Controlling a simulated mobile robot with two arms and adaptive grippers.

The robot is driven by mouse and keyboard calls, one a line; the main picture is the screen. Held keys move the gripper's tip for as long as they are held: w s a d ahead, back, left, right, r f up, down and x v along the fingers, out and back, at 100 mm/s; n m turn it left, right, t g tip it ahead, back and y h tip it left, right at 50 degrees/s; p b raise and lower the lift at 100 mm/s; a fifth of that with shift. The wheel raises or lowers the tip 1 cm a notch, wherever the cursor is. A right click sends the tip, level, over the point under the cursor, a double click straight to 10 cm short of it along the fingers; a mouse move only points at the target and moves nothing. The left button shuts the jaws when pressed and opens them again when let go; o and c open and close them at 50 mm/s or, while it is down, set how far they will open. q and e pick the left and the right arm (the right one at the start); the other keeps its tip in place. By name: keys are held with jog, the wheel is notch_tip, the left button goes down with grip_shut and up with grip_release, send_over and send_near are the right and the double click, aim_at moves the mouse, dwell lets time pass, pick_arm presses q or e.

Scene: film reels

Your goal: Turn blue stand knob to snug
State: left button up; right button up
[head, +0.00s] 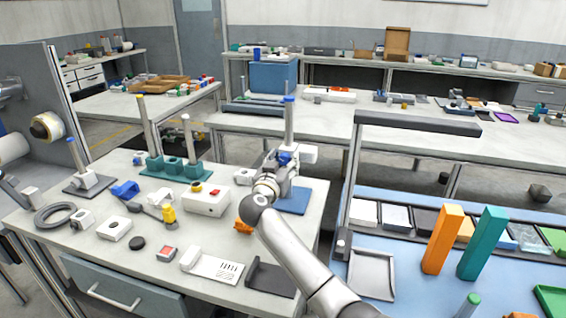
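The blue stand has a blue base plate (294,201) and a grey upright post (289,122) with a blue cap, at the right end of the left worktable. A small blue knob (284,158) shows low on the post, beside a white block. My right gripper (283,163) is at the knob, with its arm reaching up from the bottom of the head view. The fingers overlap the knob and post closely, and they are too small to tell whether they grip it. My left gripper is not in view.
A teal stand (178,169) with posts and a white box (206,201) with a red button stand left of my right arm. Another post on a dark base (89,185) is farther left. Orange and teal upright blocks (443,240) stand on the blue right-hand table.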

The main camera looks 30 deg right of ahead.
jog(key=c, duration=0.9)
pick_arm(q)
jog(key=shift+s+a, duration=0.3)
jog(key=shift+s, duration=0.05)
pick_arm(e)
jog(key=shift+c, duration=0.2)
jog(key=shift+n, duration=1.2)
jog(key=shift+c, duration=0.2)
jog(key=n, duration=0.2)
jog(key=shift+n, duration=0.3)
jog(key=n+p, duration=0.1)
jog(key=n, duration=0.2)
jog(key=shift+n, duration=0.3)
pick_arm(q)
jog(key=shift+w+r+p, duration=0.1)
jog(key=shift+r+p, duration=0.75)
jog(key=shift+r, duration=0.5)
pick_arm(e)
jog(key=shift+n, duration=1.6)
